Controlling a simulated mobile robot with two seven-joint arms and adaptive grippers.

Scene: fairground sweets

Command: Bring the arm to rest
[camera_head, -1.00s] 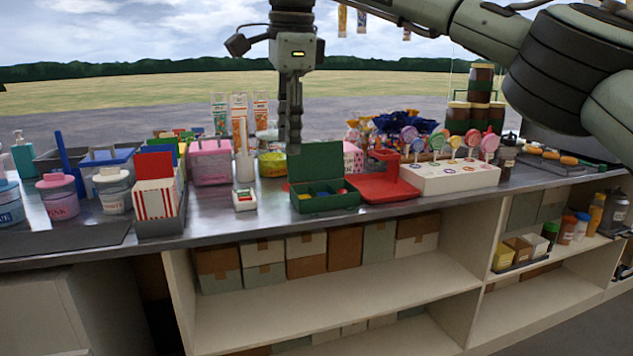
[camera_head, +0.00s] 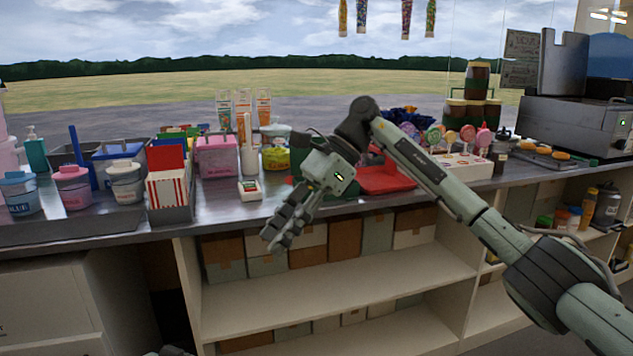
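My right arm comes in from the lower right and bends at a dark joint above the counter. Its gripper (camera_head: 276,240) points down and to the left, in front of the counter's front edge. Nothing shows between its fingers, which overlap at this angle, so I cannot tell whether they are open or shut. The gripper hides most of the green box (camera_head: 297,187) behind it. The red tray (camera_head: 388,180) is partly behind my forearm. My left gripper is not clearly in view; only a small grey part shows at the bottom edge.
The metal counter (camera_head: 222,205) holds a red-striped carton (camera_head: 168,188), a pink box (camera_head: 216,160), lidded tubs, a small white box (camera_head: 250,190) and a lollipop stand (camera_head: 470,168). Below are shelves (camera_head: 330,285) with cartons. The space before the shelves is free beside my arm.

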